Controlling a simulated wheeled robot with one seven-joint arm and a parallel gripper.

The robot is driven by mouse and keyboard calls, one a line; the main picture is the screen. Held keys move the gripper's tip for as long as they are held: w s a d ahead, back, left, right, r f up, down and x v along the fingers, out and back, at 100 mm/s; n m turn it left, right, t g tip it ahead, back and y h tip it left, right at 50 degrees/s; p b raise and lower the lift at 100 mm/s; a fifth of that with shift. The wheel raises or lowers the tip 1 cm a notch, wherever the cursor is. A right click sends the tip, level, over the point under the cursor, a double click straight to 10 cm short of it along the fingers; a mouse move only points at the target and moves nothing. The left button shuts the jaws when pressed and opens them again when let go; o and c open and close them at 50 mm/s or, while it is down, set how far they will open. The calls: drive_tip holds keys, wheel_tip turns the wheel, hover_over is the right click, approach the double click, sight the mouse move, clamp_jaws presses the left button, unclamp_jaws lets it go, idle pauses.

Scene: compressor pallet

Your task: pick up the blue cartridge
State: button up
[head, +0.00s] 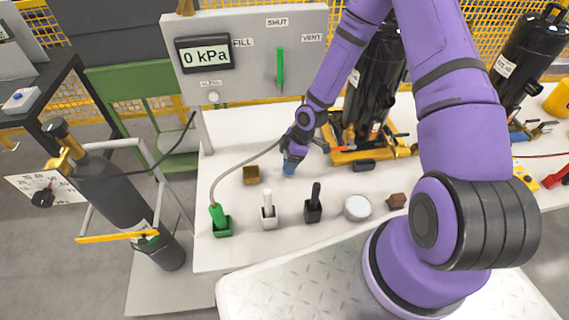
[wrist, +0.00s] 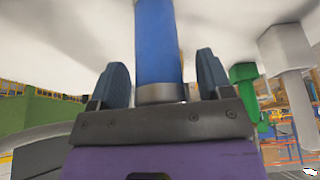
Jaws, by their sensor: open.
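The blue cartridge (head: 288,169) stands on the white table in the head view, right at the tip of my gripper (head: 292,158), which partly covers it. In the wrist view the blue cartridge (wrist: 157,45) is a blue cylinder with a grey metal band at one end. It lies between the two dark fingers of my gripper (wrist: 162,68). The fingers are apart, and a gap shows on each side of the cartridge. Whether a finger touches it farther along cannot be told.
A green handle (head: 219,217), a white one (head: 268,203) and a black one (head: 315,200) stand in holders in front. A black compressor (head: 374,95) stands behind right. A grey hose (head: 226,171) curves nearby.

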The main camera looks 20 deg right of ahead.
drive_tip(key=shift+a, duration=0.1)
drive_tip(key=c, duration=1.1)
drive_tip(key=shift+o, duration=0.2)
drive_tip(key=shift+r, duration=0.1)
